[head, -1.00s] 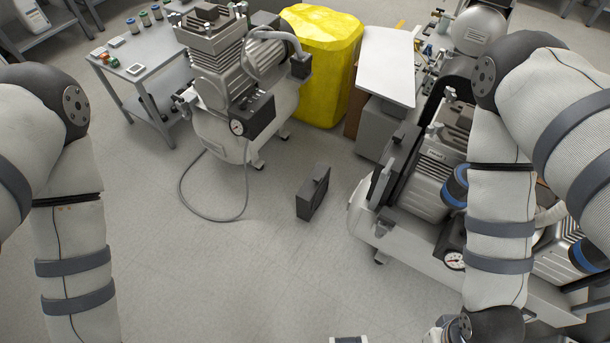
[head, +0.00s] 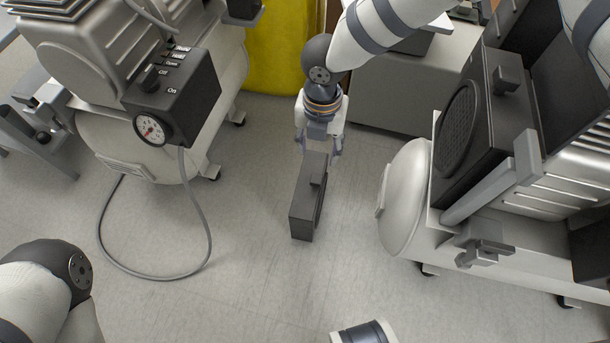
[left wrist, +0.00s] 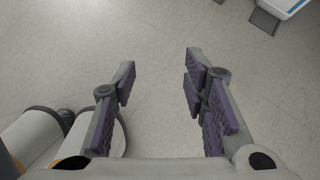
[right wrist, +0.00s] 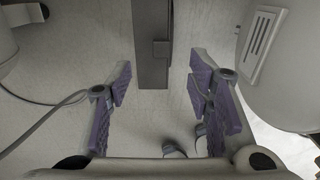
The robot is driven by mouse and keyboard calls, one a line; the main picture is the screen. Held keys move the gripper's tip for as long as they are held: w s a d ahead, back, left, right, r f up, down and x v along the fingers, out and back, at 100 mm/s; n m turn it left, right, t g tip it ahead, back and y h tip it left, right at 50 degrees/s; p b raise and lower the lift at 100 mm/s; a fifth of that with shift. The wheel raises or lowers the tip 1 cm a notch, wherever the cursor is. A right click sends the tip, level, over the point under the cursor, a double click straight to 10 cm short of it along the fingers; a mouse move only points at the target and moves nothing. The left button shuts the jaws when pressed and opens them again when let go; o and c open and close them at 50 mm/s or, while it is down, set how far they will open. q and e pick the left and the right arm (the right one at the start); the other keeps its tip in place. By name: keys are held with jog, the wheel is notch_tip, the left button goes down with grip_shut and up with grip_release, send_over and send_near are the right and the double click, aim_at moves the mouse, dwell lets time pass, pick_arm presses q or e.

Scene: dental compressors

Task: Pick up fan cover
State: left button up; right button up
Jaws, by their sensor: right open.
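The fan cover (head: 306,203), a dark grey box-like panel with a small block on its side, stands on the floor between the two compressors. My right gripper (head: 321,150) is open at the cover's far end. In the right wrist view, the end of the cover (right wrist: 152,45) lies between the spread fingers of the right gripper (right wrist: 162,72), nearer the left finger. Contact cannot be made out. My left gripper (left wrist: 160,75) is open and empty above bare floor in the left wrist view.
A compressor (head: 110,130) with a gauge and looped hose stands left of the cover. Another compressor (head: 405,195), carrying a similar dark cover (head: 480,125), stands to the right. A yellow bin (head: 280,50) and grey cabinet (head: 400,90) are behind. Floor in front is clear.

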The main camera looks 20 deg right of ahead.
aim_at(316, 178)
jog(key=f+b, duration=0.2)
jog(key=f, duration=0.2)
jog(key=f+b, duration=0.2)
jog(key=f, duration=0.2)
jog(key=s+f+b, duration=0.1)
jog(key=f, duration=0.3)
jog(key=shift+a+b, duration=0.15)
jog(key=shift+b, duration=0.25)
jog(key=shift+f, duration=0.1)
jog(key=shift+r, duration=0.2)
jog(key=shift+c, duration=0.8)
pick_arm(q)
jog(key=shift+g, duration=0.6)
jog(key=s+f, duration=0.1)
jog(key=f, duration=0.1)
jog(key=s+f, duration=0.1)
jog(key=f, duration=0.1)
jog(key=shift+s, duration=0.15)
pick_arm(e)
grip_shut()
